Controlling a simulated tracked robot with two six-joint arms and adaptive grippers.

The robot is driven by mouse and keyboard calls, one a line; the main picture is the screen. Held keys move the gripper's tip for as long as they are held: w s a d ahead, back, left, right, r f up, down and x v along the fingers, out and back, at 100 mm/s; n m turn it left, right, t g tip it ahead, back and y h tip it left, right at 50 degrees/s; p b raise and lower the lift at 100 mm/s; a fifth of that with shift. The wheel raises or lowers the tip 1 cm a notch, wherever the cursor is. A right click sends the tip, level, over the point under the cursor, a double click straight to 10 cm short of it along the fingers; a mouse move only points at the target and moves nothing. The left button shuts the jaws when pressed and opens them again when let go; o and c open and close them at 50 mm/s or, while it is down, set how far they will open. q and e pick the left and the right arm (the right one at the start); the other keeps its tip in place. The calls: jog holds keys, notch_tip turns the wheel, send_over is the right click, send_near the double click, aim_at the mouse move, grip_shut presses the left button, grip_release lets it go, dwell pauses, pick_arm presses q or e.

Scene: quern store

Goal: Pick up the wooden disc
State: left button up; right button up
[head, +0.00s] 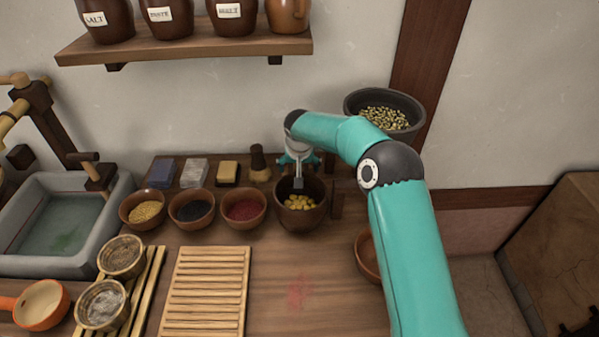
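I cannot make out a clear wooden disc in the head view. A narrow dark brown wooden piece (337,200) stands upright at the right side of a round brown pot (301,220); I cannot tell whether it is the disc. The pot holds several yellow lumps (299,202). My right gripper (298,183) points down over the pot's opening. A grey part shows below its wrist, and its fingers are too small to judge as open or shut. My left gripper is not in view.
Bowls of yellow (146,212), black (193,209) and red grains (244,208) stand left of the pot. A slatted rack (206,290) lies in front. A dark bowl of seeds (384,118) is behind my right arm.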

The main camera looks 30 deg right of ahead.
jog(key=c, duration=1.3)
jog(key=shift+o, duration=0.2)
jog(key=shift+r, duration=0.1)
